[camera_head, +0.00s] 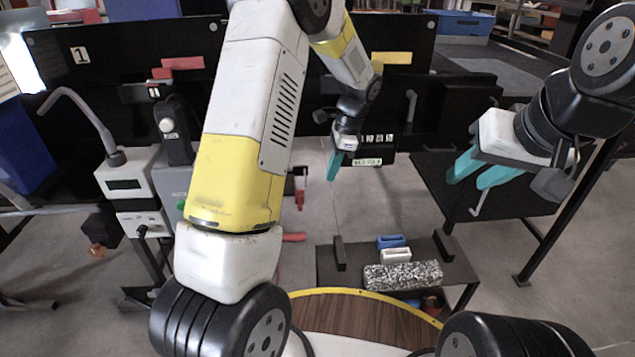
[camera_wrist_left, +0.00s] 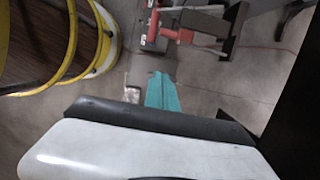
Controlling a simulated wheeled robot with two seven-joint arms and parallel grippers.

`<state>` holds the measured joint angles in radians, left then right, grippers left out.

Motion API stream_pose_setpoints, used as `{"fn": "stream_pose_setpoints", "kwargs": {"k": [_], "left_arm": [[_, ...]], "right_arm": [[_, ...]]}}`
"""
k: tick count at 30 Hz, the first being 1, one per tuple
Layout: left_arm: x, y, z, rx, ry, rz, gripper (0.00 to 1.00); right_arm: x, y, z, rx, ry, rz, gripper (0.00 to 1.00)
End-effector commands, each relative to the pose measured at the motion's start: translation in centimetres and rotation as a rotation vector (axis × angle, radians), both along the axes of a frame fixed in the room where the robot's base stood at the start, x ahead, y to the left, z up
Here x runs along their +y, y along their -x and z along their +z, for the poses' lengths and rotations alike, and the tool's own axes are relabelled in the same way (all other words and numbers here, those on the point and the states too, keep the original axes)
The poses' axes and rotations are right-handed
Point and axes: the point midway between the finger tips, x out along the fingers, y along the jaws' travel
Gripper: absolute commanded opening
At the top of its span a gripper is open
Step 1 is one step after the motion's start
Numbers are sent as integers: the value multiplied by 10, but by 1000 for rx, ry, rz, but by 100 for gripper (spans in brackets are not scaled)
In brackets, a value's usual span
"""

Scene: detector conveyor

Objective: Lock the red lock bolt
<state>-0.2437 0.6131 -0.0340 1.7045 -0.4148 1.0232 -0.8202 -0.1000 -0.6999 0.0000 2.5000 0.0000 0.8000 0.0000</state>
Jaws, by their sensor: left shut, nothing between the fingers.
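No part can be singled out for certain as the red lock bolt. In the head view, a small red part (camera_head: 300,171) and a red handle (camera_head: 293,237) show just right of my left forearm, which hides what they join. In the left wrist view, a red piece (camera_wrist_left: 186,35) sits by a dark bracket beyond the fingertips. My left gripper (camera_head: 332,177) is shut and empty, pointing down, apart from these red parts. Its teal fingers also show together in the wrist view (camera_wrist_left: 160,76). My right gripper (camera_head: 464,184) has its teal fingers apart and empty at the right.
A black panel marked 1 (camera_head: 120,45) carries red bars (camera_head: 183,62). A grey box device (camera_head: 125,180) stands at the left. A low black table (camera_head: 455,265) holds a speckled block (camera_head: 403,276) and blue and white holders. Another black table (camera_head: 520,205) lies under my right gripper. Open floor lies between.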

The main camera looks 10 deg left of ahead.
Motion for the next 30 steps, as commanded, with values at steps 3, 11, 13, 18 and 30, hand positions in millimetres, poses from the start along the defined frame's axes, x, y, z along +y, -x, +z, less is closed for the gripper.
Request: {"fn": "stream_pose_setpoints", "kwargs": {"k": [3,11,13,18,30], "left_arm": [[0,0,0,0,0,1,0],[3,1,-9,1,0,2,0],[5,3,-19,4,-1,4,0],[13,5,-53,4,-1,2,0],[49,15,-97,0,0,5,0]], "right_arm": [[0,0,0,0,0,0,36],[0,0,0,0,0,0,36],[0,0,0,0,0,0,36],[0,0,0,0,0,0,36],[0,0,0,0,0,0,36]]}}
